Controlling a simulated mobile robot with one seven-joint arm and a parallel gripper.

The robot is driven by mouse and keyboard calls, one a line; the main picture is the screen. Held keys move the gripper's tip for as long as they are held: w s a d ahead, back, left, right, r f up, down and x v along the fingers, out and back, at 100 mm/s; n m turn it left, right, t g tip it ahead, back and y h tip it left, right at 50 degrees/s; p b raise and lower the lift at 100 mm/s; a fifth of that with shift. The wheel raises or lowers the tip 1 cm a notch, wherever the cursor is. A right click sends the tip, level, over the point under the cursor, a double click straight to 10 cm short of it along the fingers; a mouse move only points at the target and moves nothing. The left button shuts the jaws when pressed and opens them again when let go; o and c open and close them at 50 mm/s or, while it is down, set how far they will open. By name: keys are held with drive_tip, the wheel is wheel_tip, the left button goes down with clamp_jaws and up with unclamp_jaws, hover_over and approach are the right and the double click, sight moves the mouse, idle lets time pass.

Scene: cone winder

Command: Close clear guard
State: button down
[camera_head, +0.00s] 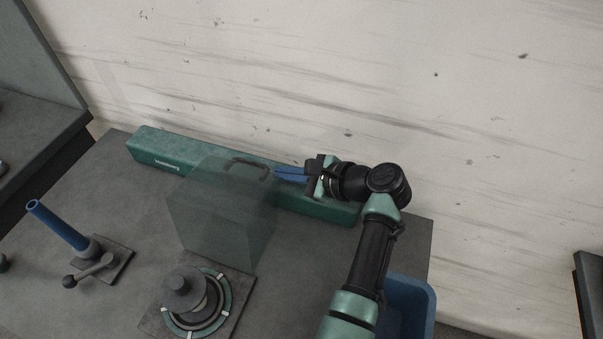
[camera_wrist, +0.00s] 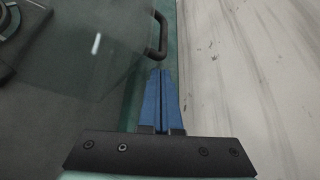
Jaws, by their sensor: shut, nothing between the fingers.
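The clear guard (camera_head: 217,215) is a see-through box-like cover standing raised at the front of the green machine housing (camera_head: 160,151), above the round spindle base (camera_head: 193,300). Its dark handle (camera_head: 248,165) is at its top edge and shows in the wrist view (camera_wrist: 161,36). The clear panel (camera_wrist: 85,45) fills the upper left of the wrist view. My gripper (camera_head: 277,174) has blue fingers, shut and empty, to the right of the handle. In the wrist view the fingertips (camera_wrist: 161,72) lie just below the handle; I cannot tell whether they touch.
A blue tube (camera_head: 58,226) leans on a peg at the left, with a small ball-ended lever (camera_head: 90,270) beside it. A blue bin (camera_head: 412,306) is at the table's right end, partly behind my arm. The pale wall rises behind the green housing.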

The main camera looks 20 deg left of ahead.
drive_tip(key=shift+x, duration=1)
drive_tip(key=shift+r, duration=0.15)
